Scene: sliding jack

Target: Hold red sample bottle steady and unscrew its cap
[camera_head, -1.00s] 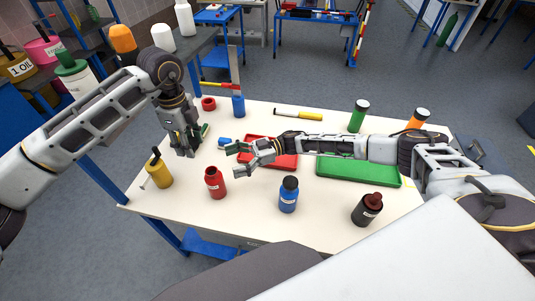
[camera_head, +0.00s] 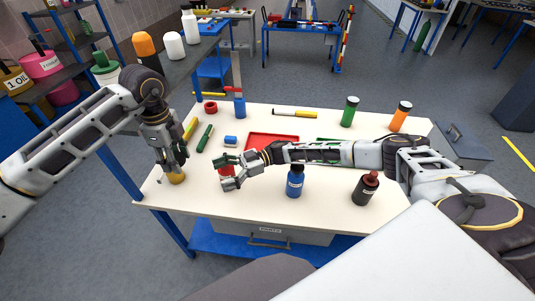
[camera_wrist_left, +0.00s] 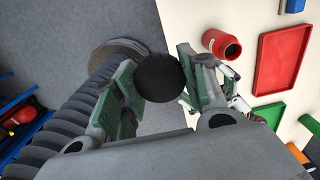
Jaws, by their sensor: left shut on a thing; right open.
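The red sample bottle (camera_head: 224,171) stands upright near the table's front left and is partly hidden by my right gripper. It also shows in the left wrist view (camera_wrist_left: 219,44), right of the fingers, with a dark centre in its end. My right gripper (camera_head: 227,173) is open, with its fingers at the red bottle. Whether they touch it is unclear. My left gripper (camera_head: 174,164) is down on the yellow bottle (camera_head: 177,178), left of the red one. In the left wrist view a round black top (camera_wrist_left: 158,77) sits between its fingers. The yellow body is hidden there.
A blue bottle (camera_head: 295,181) and a dark bottle with a red top (camera_head: 366,188) stand to the right. A red tray (camera_head: 271,136) lies behind my right gripper. Green and orange bottles (camera_head: 349,111) stand at the back right. The table's left edge is close to the yellow bottle.

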